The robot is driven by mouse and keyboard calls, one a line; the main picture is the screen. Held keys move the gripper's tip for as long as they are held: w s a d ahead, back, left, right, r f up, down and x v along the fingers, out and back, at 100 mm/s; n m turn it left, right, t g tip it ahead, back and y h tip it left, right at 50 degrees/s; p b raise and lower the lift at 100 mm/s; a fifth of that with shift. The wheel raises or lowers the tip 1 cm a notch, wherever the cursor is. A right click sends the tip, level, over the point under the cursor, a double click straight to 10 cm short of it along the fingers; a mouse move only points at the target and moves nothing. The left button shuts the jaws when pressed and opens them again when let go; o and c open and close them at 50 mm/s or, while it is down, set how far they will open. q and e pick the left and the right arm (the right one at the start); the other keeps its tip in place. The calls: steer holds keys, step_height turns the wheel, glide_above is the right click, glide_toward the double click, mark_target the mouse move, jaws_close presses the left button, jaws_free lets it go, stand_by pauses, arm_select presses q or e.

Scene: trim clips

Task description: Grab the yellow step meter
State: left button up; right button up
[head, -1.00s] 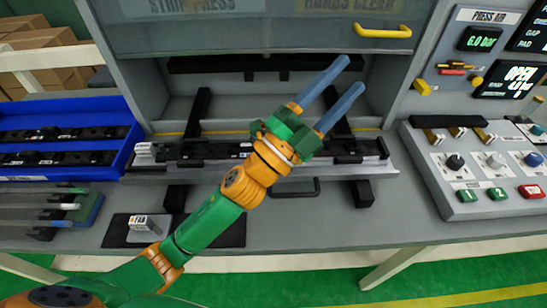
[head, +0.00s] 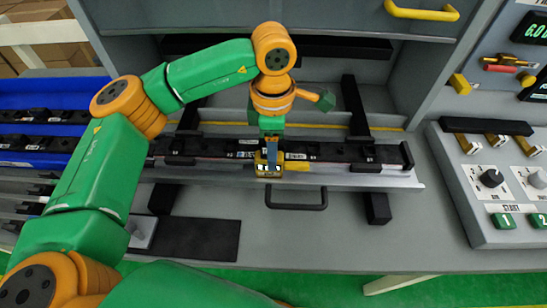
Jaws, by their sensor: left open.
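A small yellow boxy device (head: 266,174), which looks like the step meter, sits at the front edge of the long black trim strip (head: 350,152) in the press. A yellow piece (head: 297,160) shows just to its right; I cannot tell whether it is part of the same device. My left gripper (head: 271,155) points down at the yellow device, with a blue finger in front of or against its upper part. It is open; the other finger is hidden, and contact is not clear. My right gripper is not in view.
The strip lies on a grey rail with a black handle (head: 297,206) below it. A yellow press handle (head: 421,13) is above. A control box (head: 480,225) stands right, a blue bin (head: 40,97) left. A black mat (head: 200,238) lies in front.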

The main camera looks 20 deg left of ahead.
arm_select(q)
steer(key=shift+f, duration=0.4)
steer(key=shift+s, duration=0.1)
steer(key=c, duration=0.3)
jaws_close()
